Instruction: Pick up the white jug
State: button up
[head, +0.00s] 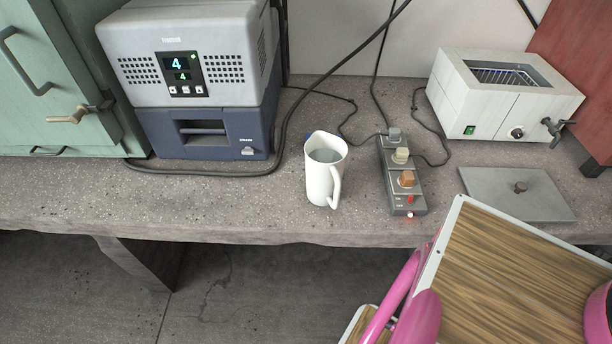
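The white jug (318,183) stands upright on the concrete bench (240,205), near the front edge and around the middle of the view. Its open top faces up and shows a grey inside. Its handle is on the right side, turned toward the front. A small blue bit shows at its upper left rim; I cannot tell what it is. My gripper is not in view; only pink and wood-patterned parts, seemingly of my own body, show at the lower right.
A grey and blue machine (205,80) stands left of the jug, with a black cable curving between. A power strip (402,178) with plugs lies close on the right. Further right are a white water bath (500,95) and flat grey lid (517,193). Bench left of the jug is clear.

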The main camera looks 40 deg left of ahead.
aim_at(326, 154)
jog(key=u, duration=1.6)
jog(key=k+l+z, duration=0.1)
jog(key=k+z, duration=0.15)
jog(key=z, duration=0.15)
